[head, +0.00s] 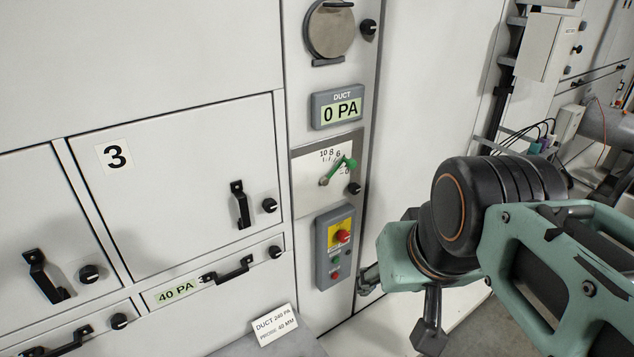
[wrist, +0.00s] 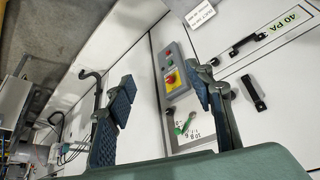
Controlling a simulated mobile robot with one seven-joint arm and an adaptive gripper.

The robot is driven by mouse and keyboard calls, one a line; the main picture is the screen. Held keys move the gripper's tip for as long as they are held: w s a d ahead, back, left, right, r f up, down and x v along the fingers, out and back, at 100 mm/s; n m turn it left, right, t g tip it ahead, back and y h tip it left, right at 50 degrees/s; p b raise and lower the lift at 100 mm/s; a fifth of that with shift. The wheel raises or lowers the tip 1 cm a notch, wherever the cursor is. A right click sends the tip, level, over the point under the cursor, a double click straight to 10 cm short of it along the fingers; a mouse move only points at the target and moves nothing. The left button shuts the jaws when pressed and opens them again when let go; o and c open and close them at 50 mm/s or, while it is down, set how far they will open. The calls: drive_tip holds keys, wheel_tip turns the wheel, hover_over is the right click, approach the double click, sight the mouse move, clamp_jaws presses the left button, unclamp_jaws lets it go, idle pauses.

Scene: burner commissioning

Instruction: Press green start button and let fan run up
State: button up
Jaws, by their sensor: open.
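The grey button box (head: 322,250) is on the narrow panel column in the head view. It has a red mushroom button (head: 343,237) on a yellow plate, a small green button (head: 333,258) below it and a small red button (head: 335,275) lowest. The box also shows, inverted, in the wrist view (wrist: 178,94), with its green button (wrist: 168,68) between the two red ones. My gripper (wrist: 160,98) is open and empty, its blue-padded fingers on either side of the box in that view. In the head view it is right of the box, apart from it, fingertips partly hidden. The duct display (head: 342,110) reads 0 PA.
A scale plate with a green lever (head: 338,171) and black knob is above the box. Door 3 (head: 170,180) and a drawer labelled 40 PA (head: 178,292) have protruding handles at left. A sign (head: 274,325) reads DUCT 240 PA, PROBE 40 MM.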

drive_tip(key=shift+s, duration=0.15)
drive_tip(key=shift+c, duration=0.5)
